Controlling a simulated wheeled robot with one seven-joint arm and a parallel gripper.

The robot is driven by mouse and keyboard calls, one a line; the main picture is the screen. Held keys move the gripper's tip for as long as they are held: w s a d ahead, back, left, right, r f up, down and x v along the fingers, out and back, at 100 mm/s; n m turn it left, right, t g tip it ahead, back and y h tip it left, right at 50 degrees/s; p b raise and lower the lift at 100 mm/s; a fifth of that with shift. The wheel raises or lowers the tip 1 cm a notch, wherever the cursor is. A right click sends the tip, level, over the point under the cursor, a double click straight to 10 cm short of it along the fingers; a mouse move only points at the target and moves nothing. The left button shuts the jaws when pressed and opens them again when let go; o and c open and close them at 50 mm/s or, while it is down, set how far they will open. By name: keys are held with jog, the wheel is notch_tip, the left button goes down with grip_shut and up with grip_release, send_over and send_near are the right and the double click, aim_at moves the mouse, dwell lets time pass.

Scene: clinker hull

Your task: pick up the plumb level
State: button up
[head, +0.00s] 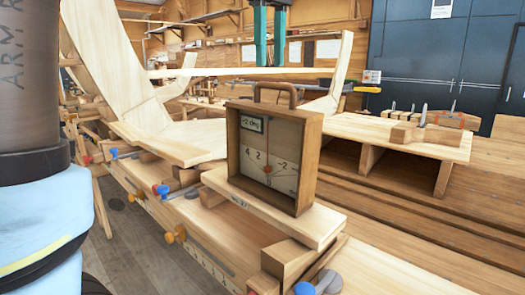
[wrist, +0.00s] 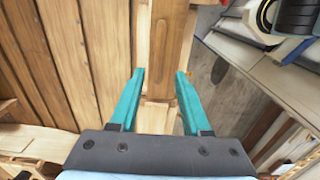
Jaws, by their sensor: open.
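The plumb level (head: 268,160) is an upright wooden box with a pale dial face, a small display and a curved wooden handle (head: 275,93) on top. It stands on a short pale board (head: 270,215) in the head view. My gripper (head: 270,62) shows at the top of the head view, fingers down and empty, higher in the picture than the handle. Its distance from the handle in depth is hard to tell. In the wrist view my gripper (wrist: 160,74) has its teal fingers apart, with wood seen between them; I cannot tell whether this includes the level.
Blue and orange clamp knobs (head: 162,190) line the bench's near edge. A pale curved hull frame (head: 115,70) rises behind at left. To the right stands an open-fronted wooden shelf (head: 400,135) with tools and blocks on it. Dark blue cabinets (head: 430,60) stand at the back.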

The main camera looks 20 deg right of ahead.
jog(key=shift+w, duration=0.3)
send_over(270, 106)
jog(key=w, duration=0.1)
notch_tip(270, 106, down, 5)
jog(key=shift+r, duration=0.2)
jog(key=shift+s+d+f+p, duration=0.15)
jog(key=shift+f+p, duration=0.35)
jog(key=shift+f, duration=1.05)
jog(key=shift+s+a+f+p, duration=0.1)
jog(key=shift+f+p, duration=0.35)
jog(key=shift+f, duration=1.05)
grip_shut()
jog(key=shift+r, duration=0.1)
